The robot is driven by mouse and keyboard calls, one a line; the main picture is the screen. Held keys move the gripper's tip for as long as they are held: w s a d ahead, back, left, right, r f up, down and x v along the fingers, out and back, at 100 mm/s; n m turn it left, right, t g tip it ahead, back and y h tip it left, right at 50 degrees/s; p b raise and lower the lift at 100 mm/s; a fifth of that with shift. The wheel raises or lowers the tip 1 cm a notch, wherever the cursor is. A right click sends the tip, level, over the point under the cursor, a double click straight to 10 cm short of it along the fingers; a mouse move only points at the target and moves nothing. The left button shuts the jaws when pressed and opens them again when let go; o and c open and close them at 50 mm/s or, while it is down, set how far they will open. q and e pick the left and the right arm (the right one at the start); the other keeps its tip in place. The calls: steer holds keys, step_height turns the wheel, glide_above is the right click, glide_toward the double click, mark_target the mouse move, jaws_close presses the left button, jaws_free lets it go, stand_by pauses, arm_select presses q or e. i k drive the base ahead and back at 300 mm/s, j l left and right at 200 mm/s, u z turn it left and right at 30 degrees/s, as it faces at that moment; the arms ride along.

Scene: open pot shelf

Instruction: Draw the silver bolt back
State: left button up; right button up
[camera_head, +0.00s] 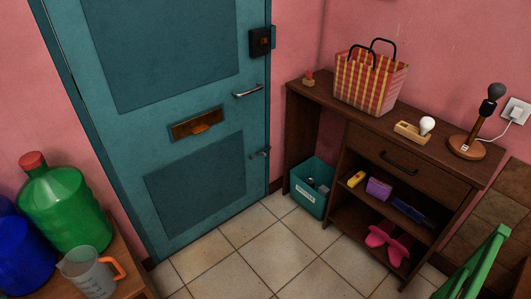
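A teal door (150,120) stands shut, as far as I can see, in the pink wall. A small silver bolt (261,153) sits low on the right edge of the door, below the silver lever handle (248,91). It is too small to tell whether it is shot or drawn. A dark lock box (261,41) is mounted near the door's upper right edge. A brass letter slot (197,124) is in the door's middle. Neither of my grippers is in view.
A dark wooden shelf unit (400,152) stands right of the door, holding a striped bag (370,80) and a lamp (476,125). A teal bin (312,187) is beside it. A green bottle (65,205) stands at left. The tiled floor (265,245) before the door is clear.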

mark_target(266, 154)
steer(key=i+j+z, duration=0.1)
steer(key=i+z, duration=0.15)
steer(key=i, duration=0.2)
steer(key=i+j+z, duration=0.55)
steer(key=i, duration=0.25)
